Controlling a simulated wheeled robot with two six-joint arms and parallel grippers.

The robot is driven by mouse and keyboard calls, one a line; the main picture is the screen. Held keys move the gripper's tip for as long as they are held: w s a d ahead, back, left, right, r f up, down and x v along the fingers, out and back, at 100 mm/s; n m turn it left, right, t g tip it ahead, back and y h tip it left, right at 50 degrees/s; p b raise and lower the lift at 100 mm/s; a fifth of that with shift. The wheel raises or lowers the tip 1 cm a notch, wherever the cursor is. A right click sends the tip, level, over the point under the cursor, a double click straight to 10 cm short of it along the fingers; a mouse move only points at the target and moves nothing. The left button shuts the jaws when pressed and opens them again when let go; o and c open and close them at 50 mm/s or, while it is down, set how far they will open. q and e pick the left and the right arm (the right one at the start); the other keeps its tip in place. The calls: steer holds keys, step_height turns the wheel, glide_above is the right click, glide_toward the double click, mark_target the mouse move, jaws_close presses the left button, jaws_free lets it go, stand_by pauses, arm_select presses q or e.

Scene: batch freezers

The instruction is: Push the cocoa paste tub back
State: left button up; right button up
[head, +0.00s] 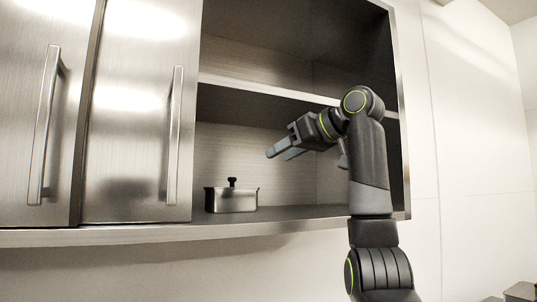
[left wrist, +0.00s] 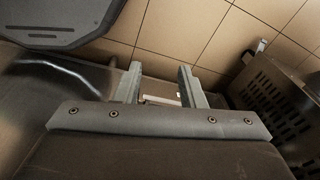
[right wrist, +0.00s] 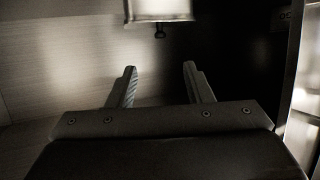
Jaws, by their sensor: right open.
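The cocoa paste tub appears to be the shiny metal container with a dark knob on its lid (head: 232,201). It stands upright on the lower cabinet shelf, close to the left door. It also shows upside down at the top of the right wrist view (right wrist: 160,10). My right gripper (head: 278,154) is open and empty at the cabinet opening, above and to the right of the tub, apart from it. My left gripper (left wrist: 159,67) is open, with no tub between its fingers, and is out of the head view.
The open cabinet has a middle shelf board (head: 255,87) above the tub and a right side wall. A closed metal door (head: 140,110) with a bar handle borders the tub's left. The lower shelf (head: 290,213) is clear right of the tub. A dark perforated box (left wrist: 275,100) stands near my left gripper.

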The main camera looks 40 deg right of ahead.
mark_target(235, 180)
steer(key=p+x, duration=0.6)
steer(key=x, duration=0.9)
steer(key=shift+r+p, duration=0.1)
steer(key=shift+p, duration=0.25)
arm_select(q)
step_height(235, 180, up, 7)
steer(key=s, duration=0.1)
arm_select(e)
steer(key=shift+w+a+f, duration=0.1)
steer(key=shift+w+f, duration=0.25)
steer(key=shift+w, duration=0.25)
arm_select(q)
steer(key=shift+s+r, duration=0.1)
steer(key=shift+s, duration=0.05)
arm_select(e)
jaws_close()
